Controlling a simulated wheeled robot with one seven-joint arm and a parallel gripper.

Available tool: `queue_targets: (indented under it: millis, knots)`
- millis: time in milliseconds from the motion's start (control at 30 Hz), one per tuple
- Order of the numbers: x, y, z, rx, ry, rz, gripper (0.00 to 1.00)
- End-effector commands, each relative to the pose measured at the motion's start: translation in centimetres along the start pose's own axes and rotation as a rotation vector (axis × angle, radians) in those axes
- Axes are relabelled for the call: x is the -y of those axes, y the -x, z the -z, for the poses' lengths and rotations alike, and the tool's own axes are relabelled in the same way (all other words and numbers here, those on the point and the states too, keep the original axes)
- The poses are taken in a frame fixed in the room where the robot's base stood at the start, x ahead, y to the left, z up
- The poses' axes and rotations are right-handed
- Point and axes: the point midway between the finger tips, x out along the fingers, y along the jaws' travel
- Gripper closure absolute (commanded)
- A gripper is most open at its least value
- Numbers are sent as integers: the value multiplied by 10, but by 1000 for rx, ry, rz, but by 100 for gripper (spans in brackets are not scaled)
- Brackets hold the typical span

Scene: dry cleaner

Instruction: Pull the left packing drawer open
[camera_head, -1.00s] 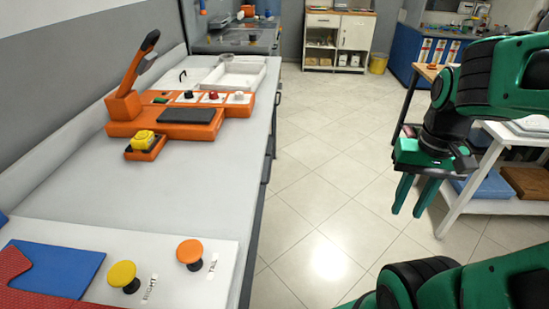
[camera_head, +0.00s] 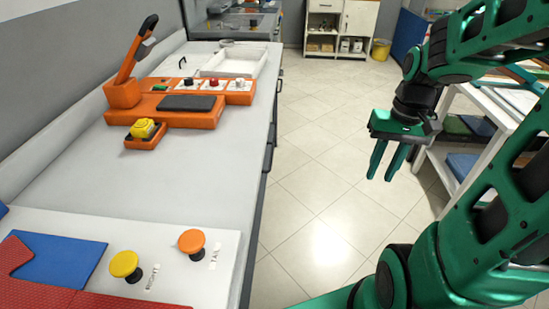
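My gripper (camera_head: 381,177) hangs over the open floor to the right of the long counter (camera_head: 200,177). Its two green fingers point down with a gap between them, and nothing is between them. The counter's front side (camera_head: 262,175) shows only as a steep dark strip with protruding dark parts, possibly handles. No drawer front shows clearly, so I cannot tell which part is the left packing drawer. My gripper is well apart from the counter and touches nothing.
An orange device (camera_head: 190,108) with a raised lever stands on the counter. Yellow (camera_head: 124,264) and orange (camera_head: 191,241) knobs sit nearer. A white shelf unit (camera_head: 470,170) stands right, behind my arm. The tiled floor (camera_head: 310,190) between is clear.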

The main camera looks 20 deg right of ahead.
Motion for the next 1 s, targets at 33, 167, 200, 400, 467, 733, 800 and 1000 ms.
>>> queue_targets:
  millis: [33, 167, 200, 400, 467, 733, 800, 1000]
  knots:
    - [5, -7, 12, 14, 14, 15, 73]
    - [21, -25, 41, 31, 59, 70, 73]
    - [26, -31, 49, 37, 72, 89, 73]
    - [53, -63, 89, 64, 126, 206, 73]
    - [62, -73, 100, 70, 139, 247, 73]
    - [98, -116, 142, 90, 177, 462, 73]
    - [107, -125, 152, 92, 180, 525, 73]
    - [132, -149, 179, 87, 172, 719, 73]
